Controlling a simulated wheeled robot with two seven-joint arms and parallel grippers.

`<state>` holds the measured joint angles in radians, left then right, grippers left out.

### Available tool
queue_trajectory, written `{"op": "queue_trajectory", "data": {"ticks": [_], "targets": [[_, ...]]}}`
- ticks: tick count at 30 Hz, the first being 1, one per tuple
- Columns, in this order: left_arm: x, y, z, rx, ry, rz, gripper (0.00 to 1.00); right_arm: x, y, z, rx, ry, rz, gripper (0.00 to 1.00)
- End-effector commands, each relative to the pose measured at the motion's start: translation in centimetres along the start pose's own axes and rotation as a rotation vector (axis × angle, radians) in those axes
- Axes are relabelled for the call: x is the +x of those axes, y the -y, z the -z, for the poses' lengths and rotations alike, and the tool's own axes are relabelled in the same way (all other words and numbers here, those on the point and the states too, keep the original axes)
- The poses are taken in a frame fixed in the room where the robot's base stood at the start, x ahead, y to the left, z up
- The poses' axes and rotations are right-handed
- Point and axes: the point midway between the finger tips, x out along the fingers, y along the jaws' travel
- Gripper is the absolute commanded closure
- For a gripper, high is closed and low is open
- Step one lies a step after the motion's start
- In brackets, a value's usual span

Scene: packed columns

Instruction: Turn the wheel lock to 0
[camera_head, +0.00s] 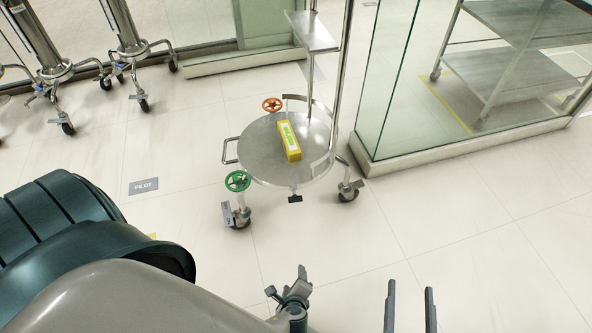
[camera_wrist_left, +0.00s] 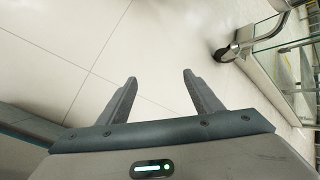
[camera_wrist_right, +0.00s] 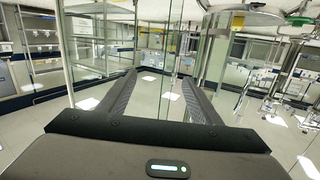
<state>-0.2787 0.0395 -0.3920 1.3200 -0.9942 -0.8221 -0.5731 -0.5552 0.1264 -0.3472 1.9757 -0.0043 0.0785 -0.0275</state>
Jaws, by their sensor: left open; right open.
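A round steel cart (camera_head: 262,165) stands on casters in the middle of the head view. A green handwheel (camera_head: 237,181) is at its near left edge, above a caster with a small grey tag (camera_head: 227,214). An orange-red handwheel (camera_head: 272,105) is at its far side. Any marks on the tag are too small to read, and I cannot tell which part is the wheel lock. My left gripper (camera_head: 287,281) is open and empty, nearer than the cart. My right gripper (camera_head: 410,305) is open and empty, to its right. Neither touches the cart.
A yellow box (camera_head: 290,140) lies on the cart's plate, below a raised shelf (camera_head: 312,30). A glass partition (camera_head: 395,80) stands close on the right. Steel columns on casters (camera_head: 130,45) stand at the far left. A "PILOT" floor plate (camera_head: 143,186) lies left of the cart. The near floor is clear.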

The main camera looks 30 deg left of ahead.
Motion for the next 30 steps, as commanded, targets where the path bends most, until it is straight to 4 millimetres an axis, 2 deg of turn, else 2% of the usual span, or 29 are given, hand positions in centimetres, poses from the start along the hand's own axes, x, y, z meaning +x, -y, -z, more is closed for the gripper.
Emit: {"op": "queue_trajectory", "data": {"ticks": [1,5,9,13,19,30], "targets": [[1.6,0.2,-0.1,0.119,0.075,0.035,0.41,-0.2,0.5,1.0,0.004,-0.069,0.008,0.42],[2.6,3.0,-1.9,0.418,0.297,0.118,0.41,-1.5,1.5,6.0,0.016,-0.233,0.022,0.42],[1.9,6.5,-3.0,0.66,0.529,0.195,0.41,-3.5,2.2,10.5,0.031,-0.381,0.032,0.42],[0.7,9.0,-3.4,0.794,0.692,0.243,0.41,-5.1,2.4,13.5,0.042,-0.476,0.035,0.42],[-0.7,10.8,-3.5,0.87,0.805,0.273,0.41,-6.2,2.6,15.6,0.051,-0.537,0.037,0.42],[-0.8,11.0,-3.6,0.874,0.81,0.275,0.41,-6.3,2.6,15.8,0.051,-0.539,0.037,0.42]]}}
